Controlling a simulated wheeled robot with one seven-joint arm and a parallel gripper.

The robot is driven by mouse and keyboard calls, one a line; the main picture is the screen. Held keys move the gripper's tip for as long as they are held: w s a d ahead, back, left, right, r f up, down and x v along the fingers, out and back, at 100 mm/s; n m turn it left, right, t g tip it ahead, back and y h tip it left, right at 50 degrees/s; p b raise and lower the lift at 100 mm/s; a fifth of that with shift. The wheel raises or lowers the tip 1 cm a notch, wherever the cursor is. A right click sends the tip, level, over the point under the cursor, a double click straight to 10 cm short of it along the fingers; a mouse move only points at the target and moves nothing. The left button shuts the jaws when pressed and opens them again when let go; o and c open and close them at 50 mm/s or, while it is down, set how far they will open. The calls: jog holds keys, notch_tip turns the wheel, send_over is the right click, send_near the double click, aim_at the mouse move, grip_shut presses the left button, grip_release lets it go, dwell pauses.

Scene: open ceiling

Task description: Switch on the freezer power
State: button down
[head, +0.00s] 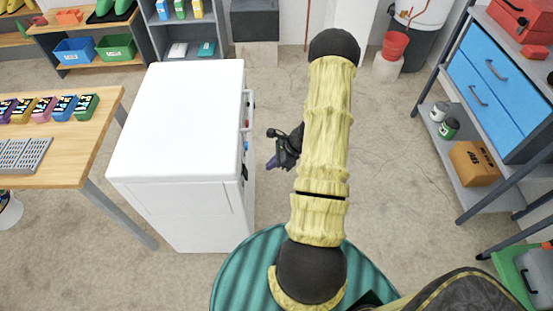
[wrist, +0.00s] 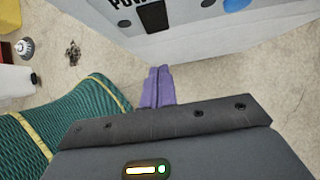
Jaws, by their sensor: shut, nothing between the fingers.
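The freezer (head: 180,120) is a white chest-shaped box standing left of my arm in the head view. Its right side carries small controls, seen edge-on, with a red spot and a blue spot. In the wrist view the freezer front (wrist: 190,40) fills the top, with part of a black "POW" label, a blue round button (wrist: 236,4) and dark round spots. My gripper (head: 277,161) is beside the freezer's right side, apart from it. In the wrist view its purple fingers (wrist: 158,80) are together and empty, pointing toward the freezer's lower front.
A blue drawer cabinet (head: 490,85) is at the right. Concrete floor (head: 395,170) lies open between my arm and the cabinet.

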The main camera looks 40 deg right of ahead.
aim_at(245, 172)
jog(key=w+a+f, duration=0.3)
jog(key=a+f, duration=0.1)
jog(key=a, duration=0.1)
jog(key=shift+w+a+f, duration=0.2)
jog(key=shift+w, duration=0.1)
